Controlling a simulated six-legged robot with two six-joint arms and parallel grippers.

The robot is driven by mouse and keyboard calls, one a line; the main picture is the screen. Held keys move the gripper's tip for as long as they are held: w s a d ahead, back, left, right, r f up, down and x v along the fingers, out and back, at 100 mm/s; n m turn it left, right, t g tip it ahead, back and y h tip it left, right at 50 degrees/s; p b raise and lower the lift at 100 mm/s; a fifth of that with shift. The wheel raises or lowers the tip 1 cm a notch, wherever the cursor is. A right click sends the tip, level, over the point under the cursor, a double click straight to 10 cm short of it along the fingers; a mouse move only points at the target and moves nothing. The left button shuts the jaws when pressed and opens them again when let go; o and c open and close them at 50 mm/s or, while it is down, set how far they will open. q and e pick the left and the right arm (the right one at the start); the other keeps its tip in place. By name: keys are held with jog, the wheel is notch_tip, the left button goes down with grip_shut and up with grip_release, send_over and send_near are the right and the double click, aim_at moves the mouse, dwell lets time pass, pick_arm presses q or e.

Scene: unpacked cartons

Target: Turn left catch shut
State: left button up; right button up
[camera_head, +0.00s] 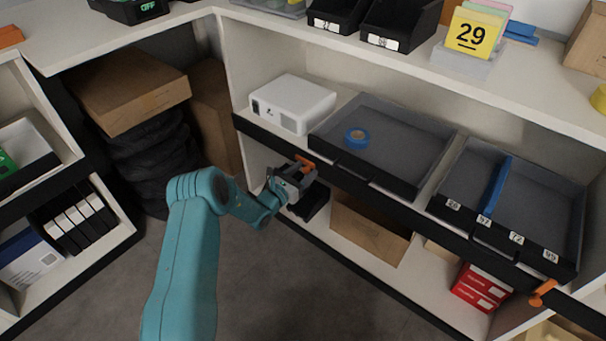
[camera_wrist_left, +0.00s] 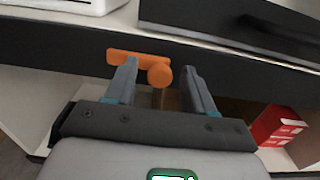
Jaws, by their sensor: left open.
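The left catch is orange and sits on the dark front rail below the white box; it shows in the head view (camera_head: 305,163) and in the left wrist view (camera_wrist_left: 125,57). Its bar lies about level along the rail, with a round knob (camera_wrist_left: 160,76) at its right end. My left gripper (camera_head: 299,173) is open at the catch. In the left wrist view its fingertips (camera_wrist_left: 159,68) stand on either side of the knob, with gaps visible; contact cannot be told. A second orange catch (camera_head: 541,292) sits farther right on the rail. My right gripper is not in view.
Behind the rail stand a white box (camera_head: 292,102), a grey tray (camera_head: 405,140) with a blue tape roll (camera_head: 357,138), and a divided tray (camera_head: 540,195). Below are a cardboard box (camera_head: 370,229) and red boxes (camera_head: 481,287). The floor (camera_head: 290,290) in front is clear.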

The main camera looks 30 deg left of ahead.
pick_arm(q)
grip_shut()
jog(key=shift+m, duration=0.4)
jog(key=m, duration=0.3)
jog(key=shift+f+m+b, duration=0.1)
jog(key=shift+m+b, duration=0.2)
jog(key=shift+b, duration=0.05)
jog(key=m, duration=0.4)
jog(key=shift+d+m+b, duration=0.1)
jog(key=shift+m+b, duration=0.2)
jog(key=shift+b, duration=0.05)
jog(key=m+b, duration=0.1)
jog(key=m, duration=0.3)
jog(key=shift+f+m, duration=0.15)
jog(key=shift+m, duration=0.15)
jog(key=shift+m+b, duration=0.45)
jog(key=shift+m, duration=1.75)
